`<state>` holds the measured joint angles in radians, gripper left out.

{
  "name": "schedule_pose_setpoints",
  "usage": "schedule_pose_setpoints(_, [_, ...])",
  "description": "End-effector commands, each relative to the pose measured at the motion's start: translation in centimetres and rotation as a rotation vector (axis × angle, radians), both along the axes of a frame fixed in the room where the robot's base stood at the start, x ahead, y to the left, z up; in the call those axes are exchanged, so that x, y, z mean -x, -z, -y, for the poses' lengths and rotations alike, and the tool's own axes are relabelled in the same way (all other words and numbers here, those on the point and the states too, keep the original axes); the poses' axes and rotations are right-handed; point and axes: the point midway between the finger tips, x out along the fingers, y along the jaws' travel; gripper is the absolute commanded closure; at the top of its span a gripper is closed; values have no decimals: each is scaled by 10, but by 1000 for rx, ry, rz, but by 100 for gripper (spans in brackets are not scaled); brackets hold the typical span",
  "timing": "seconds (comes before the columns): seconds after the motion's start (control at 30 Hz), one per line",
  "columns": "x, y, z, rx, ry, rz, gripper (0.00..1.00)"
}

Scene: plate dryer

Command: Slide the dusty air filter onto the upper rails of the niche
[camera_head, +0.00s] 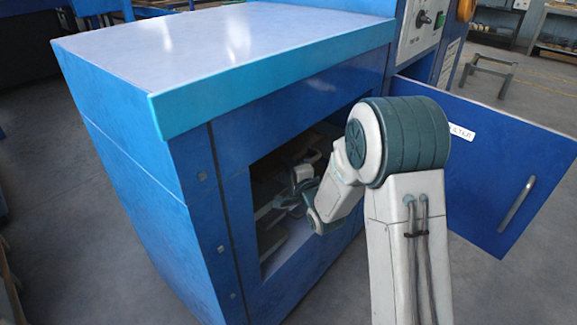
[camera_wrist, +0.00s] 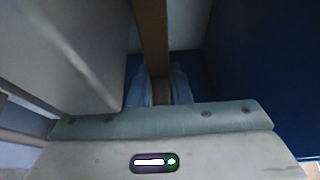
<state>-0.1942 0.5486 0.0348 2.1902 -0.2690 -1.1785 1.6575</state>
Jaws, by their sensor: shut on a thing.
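My gripper (camera_wrist: 160,92) is shut on the brown edge of the dusty air filter (camera_wrist: 151,35), which shows as a narrow strip running up the wrist view from between the fingers. In the head view my gripper (camera_head: 292,182) is inside the dark niche (camera_head: 262,165) in the front of the blue cabinet. The filter cannot be made out clearly there, as shadow and my arm hide much of the opening. I cannot tell the upper rails apart from other parts in the niche, nor whether the filter touches them.
The niche's blue door (camera_head: 505,165) stands open at the right, with a handle and a white label. The cabinet's pale top (camera_head: 230,45) overhangs the front. In the wrist view a grey surface (camera_wrist: 65,50) is close at left and a dark blue surface (camera_wrist: 265,60) at right.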

Motion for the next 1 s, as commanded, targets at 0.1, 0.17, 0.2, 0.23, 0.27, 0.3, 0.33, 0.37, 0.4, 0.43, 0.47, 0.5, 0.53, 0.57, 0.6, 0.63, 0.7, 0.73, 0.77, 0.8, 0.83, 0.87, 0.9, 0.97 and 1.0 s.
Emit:
schedule_pose_setpoints(0.1, [0, -1, 0, -2, 0, 4, 100])
schedule_pose_setpoints(0.17, [0, -1, 0, -1, 0, 3, 100])
schedule_pose_setpoints(0.2, [0, -1, 0, -1, 0, 3, 100])
schedule_pose_setpoints(0.23, [0, -1, 0, -1, 0, 3, 100])
schedule_pose_setpoints(0.27, [0, -1, 0, -1, 0, 3, 100])
schedule_pose_setpoints(0.3, [0, -1, 0, -1, 0, 3, 77])
schedule_pose_setpoints(0.33, [0, -1, 0, -1, 0, 3, 68])
schedule_pose_setpoints(0.37, [0, -1, 0, -1, 0, 3, 60])
schedule_pose_setpoints(0.4, [0, -1, 0, -1, 0, 3, 57])
schedule_pose_setpoints(0.43, [0, -1, 0, -1, 0, 3, 57])
schedule_pose_setpoints(0.47, [0, -1, 0, -1, 0, 2, 57])
schedule_pose_setpoints(0.5, [0, -1, 0, -1, 0, 2, 57])
schedule_pose_setpoints(0.53, [0, 0, 0, -1, 0, 2, 57])
schedule_pose_setpoints(0.57, [0, 0, 0, -1, 0, 2, 57])
schedule_pose_setpoints(0.6, [0, 1, 0, 0, 0, -2, 57])
schedule_pose_setpoints(0.63, [0, 1, 0, 0, 0, -2, 57])
schedule_pose_setpoints(0.7, [2, 1, 1, 0, 0, -2, 57])
schedule_pose_setpoints(0.73, [3, 1, 2, 1, 0, -2, 57])
schedule_pose_setpoints(0.77, [5, 1, 3, 0, 1, -1, 57])
schedule_pose_setpoints(0.8, [8, 0, 5, 0, 1, -2, 57])
schedule_pose_setpoints(0.83, [11, 0, 7, 0, 1, -2, 57])
schedule_pose_setpoints(0.87, [15, 0, 8, 0, 1, -2, 57])
schedule_pose_setpoints(0.9, [21, 0, 11, 0, 0, -4, 57])
schedule_pose_setpoints(0.97, [32, 0, 17, -1, 1, -3, 57])
schedule_pose_setpoints(1.0, [39, 0, 21, -1, 2, -3, 57])
